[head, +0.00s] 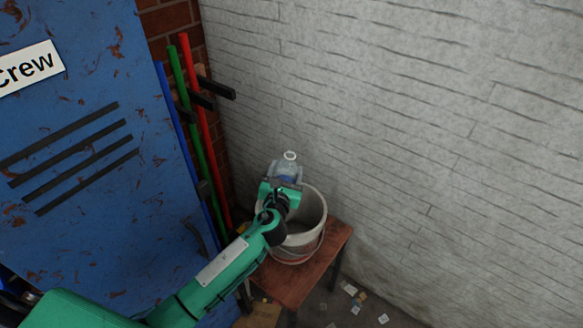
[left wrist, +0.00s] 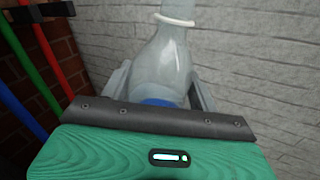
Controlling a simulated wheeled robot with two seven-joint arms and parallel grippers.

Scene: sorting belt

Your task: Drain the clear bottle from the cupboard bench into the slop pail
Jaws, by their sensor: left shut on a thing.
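The clear bottle (head: 289,164) is held in my left gripper (head: 286,180), above the back left part of the slop pail. It looks roughly upright in the head view, with its pale ring-shaped top uppermost. In the left wrist view the bottle (left wrist: 165,65) stands between the two grey fingers (left wrist: 158,88), with blue at its lower part. The slop pail (head: 312,231) is whitish and stands on a small reddish-brown bench (head: 296,284). My arm and gripper hide part of the pail's left side, and its contents are hard to make out. My right gripper is out of view.
A blue, rust-flecked locker (head: 85,130) stands at the left. Red (head: 200,120), green (head: 190,130) and blue poles lean in a rack beside it. A pale wall (head: 420,130) rises close behind the pail. Small litter (head: 357,300) lies on the floor.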

